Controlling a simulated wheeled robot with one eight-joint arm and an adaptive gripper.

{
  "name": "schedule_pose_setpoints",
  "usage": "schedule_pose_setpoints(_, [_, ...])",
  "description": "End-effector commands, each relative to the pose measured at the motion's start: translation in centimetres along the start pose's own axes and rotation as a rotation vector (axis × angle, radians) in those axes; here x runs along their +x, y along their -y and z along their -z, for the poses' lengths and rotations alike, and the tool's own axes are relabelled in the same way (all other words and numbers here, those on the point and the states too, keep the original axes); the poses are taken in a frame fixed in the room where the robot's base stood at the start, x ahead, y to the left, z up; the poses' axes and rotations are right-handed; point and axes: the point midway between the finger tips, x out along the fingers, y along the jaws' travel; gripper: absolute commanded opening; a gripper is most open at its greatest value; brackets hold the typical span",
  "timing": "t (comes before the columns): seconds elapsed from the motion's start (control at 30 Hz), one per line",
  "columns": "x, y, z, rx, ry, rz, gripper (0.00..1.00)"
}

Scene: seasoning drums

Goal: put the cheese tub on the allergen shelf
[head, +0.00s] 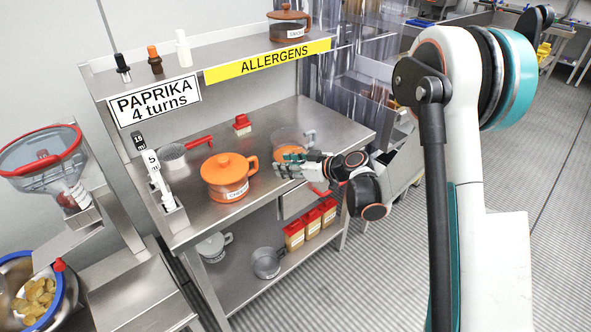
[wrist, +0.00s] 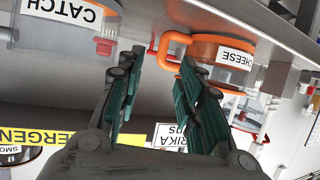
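The cheese tub (head: 222,178) is an orange lidded pot standing on the steel worktop, with its handle on the right. In the wrist view the tub (wrist: 205,46) appears upside down at the upper right, with its CHEESE label and orange handle (wrist: 172,50). My gripper (head: 281,163) is to the right of the tub, near the handle. In the wrist view my gripper (wrist: 162,60) is open and empty, with the handle around and beyond the fingertips; I cannot tell whether they touch. The allergen shelf (head: 235,57) is the upper shelf behind the yellow ALLERGENS sign (head: 268,61).
A brown pot (head: 289,25) stands on the allergen shelf's right end; its middle is clear. A see-through container (head: 287,137) stands behind my gripper. A red-handled pan (head: 173,156), a small red item (head: 242,124) and measuring scoops (head: 157,175) are on the worktop.

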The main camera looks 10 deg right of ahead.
Motion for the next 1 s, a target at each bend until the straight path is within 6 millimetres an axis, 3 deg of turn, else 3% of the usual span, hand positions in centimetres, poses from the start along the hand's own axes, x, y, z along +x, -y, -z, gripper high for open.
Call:
schedule_pose_setpoints(0.2, [-0.5, 0.1, 0.4, 0.007, 0.010, -0.003, 0.34])
schedule_pose_setpoints(0.37, [-2.7, 1.0, 2.4, 0.050, 0.067, -0.021, 0.34])
schedule_pose_setpoints(0.7, [-10.9, 4.7, 6.4, 0.195, 0.245, -0.121, 0.34])
schedule_pose_setpoints(1.0, [-19.1, 9.0, 7.2, 0.313, 0.374, -0.252, 0.34])
